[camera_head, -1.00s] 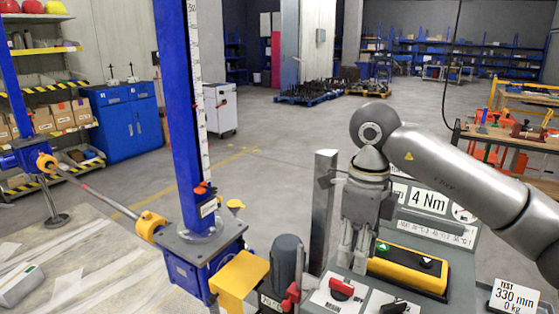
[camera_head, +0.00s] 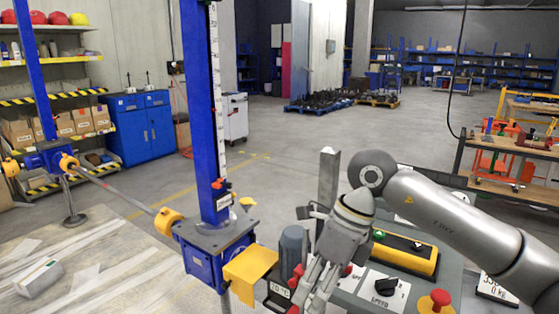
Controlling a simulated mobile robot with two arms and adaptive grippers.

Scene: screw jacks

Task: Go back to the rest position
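My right gripper (camera_head: 318,280) reaches in from the right and points down over the left part of the control panel (camera_head: 345,296). Its fingers look spread apart, with nothing seen between them. A red knob shows partly behind the gripper. My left gripper and arm are not in view.
A blue screw jack (camera_head: 205,130) with a scale stands left of the panel, joined by a shaft (camera_head: 115,192) to a second jack (camera_head: 38,95). A grey motor (camera_head: 292,250) stands close by the gripper. A red stop button (camera_head: 440,299) sits at the front. Open floor lies behind.

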